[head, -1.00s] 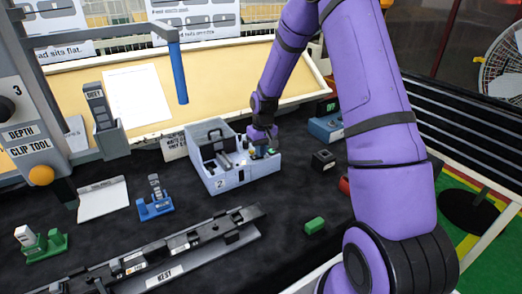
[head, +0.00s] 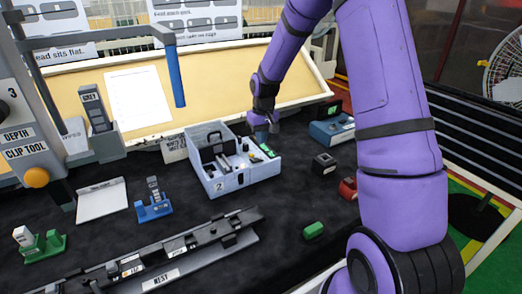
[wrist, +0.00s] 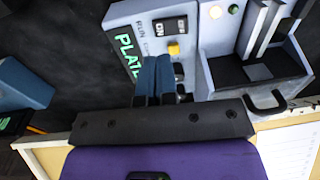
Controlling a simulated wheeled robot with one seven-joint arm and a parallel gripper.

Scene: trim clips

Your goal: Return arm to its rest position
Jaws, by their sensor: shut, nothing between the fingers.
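My purple arm reaches over the table from the right in the head view. My gripper (wrist: 155,75) has its two blue fingers together with nothing between them. In the wrist view the fingers hang over the edge of a light blue-grey box (wrist: 205,85), close to a panel with a yellow button (wrist: 173,48) and a green-lettered label (wrist: 128,50). In the head view the gripper (head: 262,138) is just behind the right part of this box (head: 238,182), which is marked 2. I cannot tell whether the fingers touch it.
A blue box (head: 330,130) stands right of the gripper, with a small black block (head: 324,163), a red block (head: 348,188) and a green block (head: 313,230) nearer. A long dark rail (head: 180,250) lies in front. The clip tool stand (head: 30,140) is at the left.

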